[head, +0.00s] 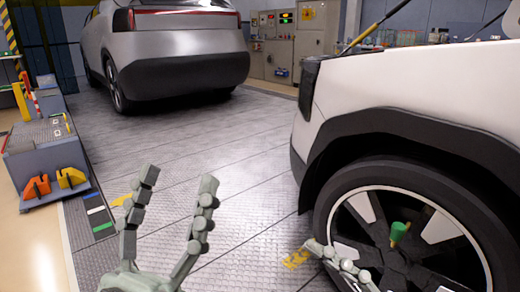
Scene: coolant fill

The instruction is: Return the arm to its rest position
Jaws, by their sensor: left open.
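My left gripper (178,182) is at the bottom left of the head view, its two grey fingers spread apart and pointing up. Nothing is between the fingers, and only floor shows behind them. Part of my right gripper (340,264) shows at the bottom edge, in front of the white car's wheel. Most of it is cut off by the frame, so I cannot tell whether it is open or shut. A small green piece (399,232) shows against the wheel; I cannot tell whether it touches it.
A white car (405,95) with its front wheel (375,195) stands close on the right. A grey car (178,50) is farther back. A low blue-grey unit (45,155) with orange and yellow parts stands at the left. The metal plate floor (230,140) between them is clear.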

